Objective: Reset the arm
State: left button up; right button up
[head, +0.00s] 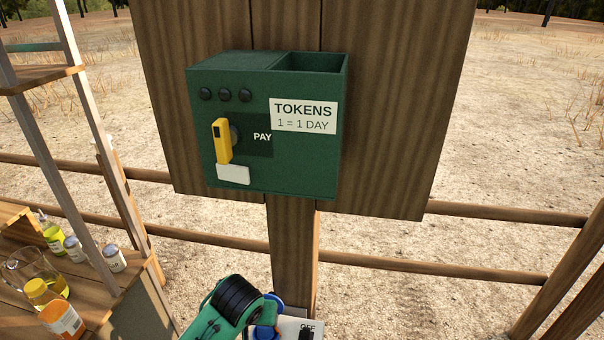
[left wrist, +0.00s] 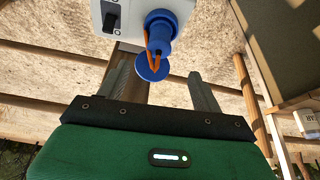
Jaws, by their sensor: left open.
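My left gripper (left wrist: 159,66) shows in the left wrist view with its two dark fingers apart and nothing gripped. Beyond the fingers is a blue plug-like fitting (left wrist: 160,35) with a round blue disc and an orange strap, on a white box (left wrist: 108,18) with a black switch. I cannot tell whether the fingers touch the disc. In the head view, a green and black part of my arm shows at the bottom; its fingers are not visible there. The white box (head: 289,327), marked OFF, and a bit of blue show beside it. My right gripper is in neither view.
A green token box (head: 205,160) with a yellow lever (head: 222,142) is mounted on a wooden board (head: 400,120) above my arm. At left, a wooden shelf holds bottles (head: 54,236) and a glass jug (head: 33,270). Wooden rails (head: 480,268) run behind.

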pick_arm(q)
jog(key=s+a+f+m, duration=0.15)
jog(key=s+a, duration=0.25)
jog(key=s, duration=0.7)
jog(key=s+a+f+m, duration=0.1)
jog(key=s+a+f, duration=0.25)
jog(key=s, duration=0.85)
notch_tip(320, 180, down, 32)
jog(key=s+g, duration=0.1)
jog(key=g, duration=0.1)
jog(key=s+a+f, duration=0.2)
jog(key=s+f, duration=0.7)
jog(key=s+a+f+g, duration=0.1)
jog(key=s+a+f, duration=0.1)
jog(key=s+f, duration=0.7)
jog(key=shift+s+a, duration=0.15)
jog(key=shift+s, duration=0.35)
